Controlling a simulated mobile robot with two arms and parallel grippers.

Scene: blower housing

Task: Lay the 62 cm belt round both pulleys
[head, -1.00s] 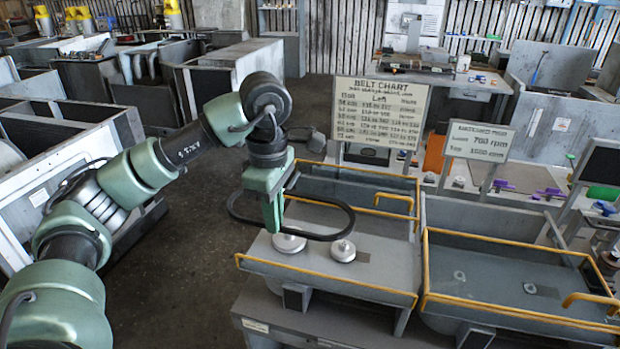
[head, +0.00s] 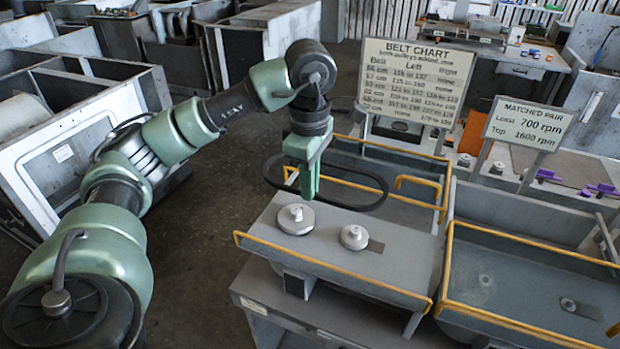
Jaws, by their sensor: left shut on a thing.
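My left gripper (head: 308,190) points down over the back edge of the left housing's deck and is shut on the black belt. The belt (head: 372,208) hangs level as a long open loop above and behind the pulleys, apart from them. The larger grey pulley (head: 296,219) is on the left of the deck (head: 335,255). The smaller pulley (head: 354,237) is to its right, beside a dark slot. Both pulleys are bare. The fingertips partly hide the near side of the belt. My right gripper is not in view.
A belt chart sign (head: 416,82) stands behind the left housing, and a matched pair sign (head: 528,123) stands to its right. Yellow rails (head: 335,271) edge the housing. A second housing (head: 510,290) adjoins on the right.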

